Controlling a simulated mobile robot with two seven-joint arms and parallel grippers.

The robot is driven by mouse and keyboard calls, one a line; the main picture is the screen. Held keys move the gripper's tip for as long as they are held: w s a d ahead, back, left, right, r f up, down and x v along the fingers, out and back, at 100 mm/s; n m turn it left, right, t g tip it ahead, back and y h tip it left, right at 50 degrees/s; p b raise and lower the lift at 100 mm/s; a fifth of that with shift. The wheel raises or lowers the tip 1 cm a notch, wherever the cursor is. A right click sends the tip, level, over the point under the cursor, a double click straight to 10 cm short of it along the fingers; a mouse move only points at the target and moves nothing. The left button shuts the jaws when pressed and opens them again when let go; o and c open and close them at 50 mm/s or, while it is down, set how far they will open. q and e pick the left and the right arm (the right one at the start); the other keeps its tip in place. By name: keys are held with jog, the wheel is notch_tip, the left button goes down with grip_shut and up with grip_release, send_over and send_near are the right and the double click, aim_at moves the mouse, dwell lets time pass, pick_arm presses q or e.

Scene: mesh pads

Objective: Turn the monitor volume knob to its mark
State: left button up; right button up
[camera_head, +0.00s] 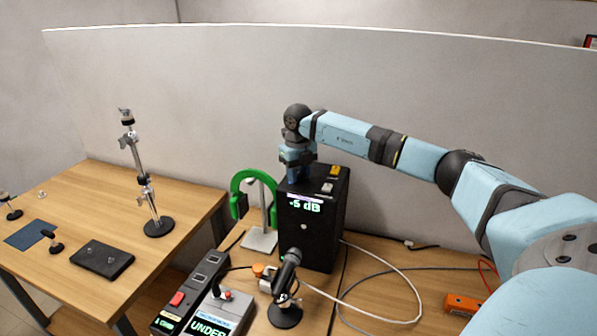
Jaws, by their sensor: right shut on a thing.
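The monitor is a black box (322,240) standing on the right-hand table in the middle of the view. A small display (305,204) near the top of its front reads "-5 dB". My right gripper (296,178) points down at the left part of the monitor's top. It is shut on the volume knob there, which the gripper hides, as well as its mark. A yellow button (335,170) and a pale button (328,187) show on the top to the right of the gripper. My left gripper is not in view.
A green headphone set (239,190) hangs on a stand close left of the monitor. A microphone (287,272) stands in front. Devices with displays (212,315), loose cables (405,268) and an orange box (462,304) lie around. A grey partition (230,90) rises behind.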

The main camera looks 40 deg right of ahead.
jog(key=m, duration=0.5)
jog(key=shift+p, duration=0.4)
jog(key=shift+m, duration=0.3)
jog(key=o, duration=0.9)
jog(key=shift+o, duration=0.2)
notch_tip(320, 180, up, 14)
jog(key=b, duration=0.2)
jog(key=shift+f, duration=0.1)
